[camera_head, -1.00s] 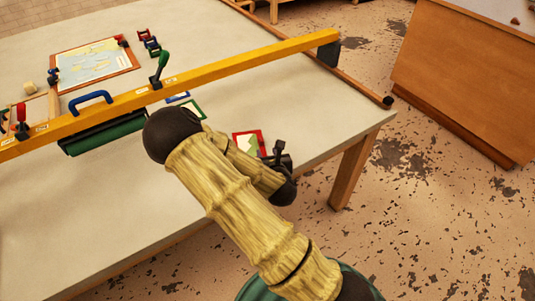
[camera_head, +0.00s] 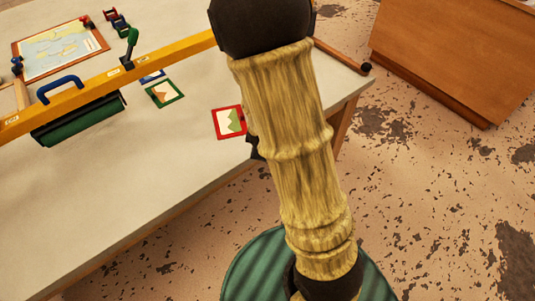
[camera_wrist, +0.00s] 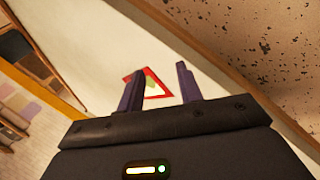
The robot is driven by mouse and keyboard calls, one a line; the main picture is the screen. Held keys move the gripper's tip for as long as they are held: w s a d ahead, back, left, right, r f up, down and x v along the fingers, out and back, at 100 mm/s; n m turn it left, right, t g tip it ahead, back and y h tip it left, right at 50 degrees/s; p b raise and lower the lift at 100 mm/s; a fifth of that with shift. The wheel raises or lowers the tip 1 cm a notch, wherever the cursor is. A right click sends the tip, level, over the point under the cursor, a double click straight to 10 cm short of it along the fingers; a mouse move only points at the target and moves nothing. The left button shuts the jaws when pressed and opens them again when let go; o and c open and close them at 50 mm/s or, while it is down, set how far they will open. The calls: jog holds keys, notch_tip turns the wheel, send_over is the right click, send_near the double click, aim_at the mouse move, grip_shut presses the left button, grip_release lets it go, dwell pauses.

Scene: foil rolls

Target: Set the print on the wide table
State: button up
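A small print in a red frame (camera_head: 229,122), with a white and green picture, lies flat near the front edge of the pale-topped table (camera_head: 150,195). Green-framed (camera_head: 164,93) and blue-framed (camera_head: 152,76) prints lie left of it. In the wrist view my gripper (camera_wrist: 160,68) is open and empty, with two dark fingers apart. The red-framed print (camera_wrist: 153,86) shows between and beyond them, partly covered by the left finger. The height of the fingers above it is hard to tell. In the head view my arm hides most of the gripper.
A yellow bar (camera_head: 88,93) crosses above the table, with a green roll (camera_head: 80,119) beneath it. A larger framed map (camera_head: 60,49) lies at the back left. A wooden cabinet or table (camera_head: 450,50) stands at the right, across open floor. The table's front left is clear.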

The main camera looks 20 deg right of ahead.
jog(key=s+a+r+m+g+y, duration=0.1)
jog(key=s+a+r+m+g, duration=0.1)
jog(key=s+r+m, duration=0.6)
jog(key=s+m+g, duration=0.1)
jog(key=s+m, duration=0.1)
jog(key=m, duration=0.1)
jog(key=shift+s+r+m+g, duration=0.25)
jog(key=shift+m+g, duration=0.05)
jog(key=shift+m, duration=0.1)
jog(key=shift+a, duration=0.1)
jog(key=w+p+v, duration=0.1)
jog(key=p+v, duration=0.6)
jog(key=p, duration=0.1)
jog(key=shift+w+r, duration=0.3)
jog(key=shift+r, duration=0.25)
